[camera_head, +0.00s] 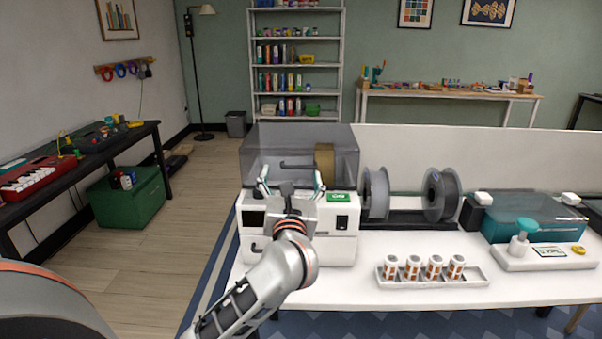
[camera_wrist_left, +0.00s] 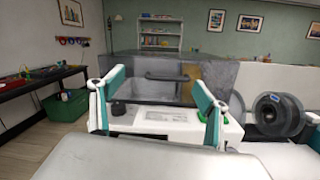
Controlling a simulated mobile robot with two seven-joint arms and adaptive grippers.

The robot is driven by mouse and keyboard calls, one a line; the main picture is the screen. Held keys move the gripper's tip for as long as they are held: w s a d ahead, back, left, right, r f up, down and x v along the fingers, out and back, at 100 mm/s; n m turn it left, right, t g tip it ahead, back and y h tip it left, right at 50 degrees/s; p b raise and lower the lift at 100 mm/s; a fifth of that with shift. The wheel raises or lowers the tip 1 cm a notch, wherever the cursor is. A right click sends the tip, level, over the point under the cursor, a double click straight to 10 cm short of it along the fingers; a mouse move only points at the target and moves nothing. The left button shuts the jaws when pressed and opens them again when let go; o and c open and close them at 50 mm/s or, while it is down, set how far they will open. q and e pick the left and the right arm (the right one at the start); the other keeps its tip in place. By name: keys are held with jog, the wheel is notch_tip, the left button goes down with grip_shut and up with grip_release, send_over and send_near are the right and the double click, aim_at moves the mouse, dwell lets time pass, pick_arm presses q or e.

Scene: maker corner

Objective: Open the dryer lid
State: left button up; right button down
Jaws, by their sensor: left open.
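The dryer (camera_head: 337,224) is a white box at the left end of the white table. Its lid (camera_head: 341,147) is a smoky see-through cover that looks closed, with a dark bar handle (camera_head: 298,166) on its front. A tan spool (camera_head: 324,162) shows through the lid. In the left wrist view the lid (camera_wrist_left: 217,72) and its handle (camera_wrist_left: 167,77) appear ahead, between the fingers. My left gripper (camera_head: 291,185) is open and empty in front of the lid, just below the handle in the picture; it also shows in the left wrist view (camera_wrist_left: 157,100). My right gripper is not visible.
Two grey spools (camera_head: 376,193) stand right of the dryer on a dark base. A tray (camera_head: 432,282) with several orange-and-white containers lies in front of them. A teal-and-grey machine (camera_head: 533,217) stands farther right. Bare tabletop (camera_head: 340,283) lies in front of the dryer.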

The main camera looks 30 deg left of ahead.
aim_at(299, 168)
pick_arm(q)
jog(key=shift+n+g+h, duration=0.5)
jog(key=shift+n+h, duration=0.2)
jog(key=w, duration=0.2)
jog(key=w+a+f, duration=0.1)
jog(key=w, duration=0.1)
jog(key=w+a, duration=0.1)
jog(key=w, duration=0.1)
jog(key=shift+w+a+f+b, duration=0.2)
jog(key=shift+w+a+b, duration=0.05)
jog(key=shift+w+b, duration=0.15)
jog(key=shift+w+a, duration=0.35)
jog(key=shift+w, duration=0.25)
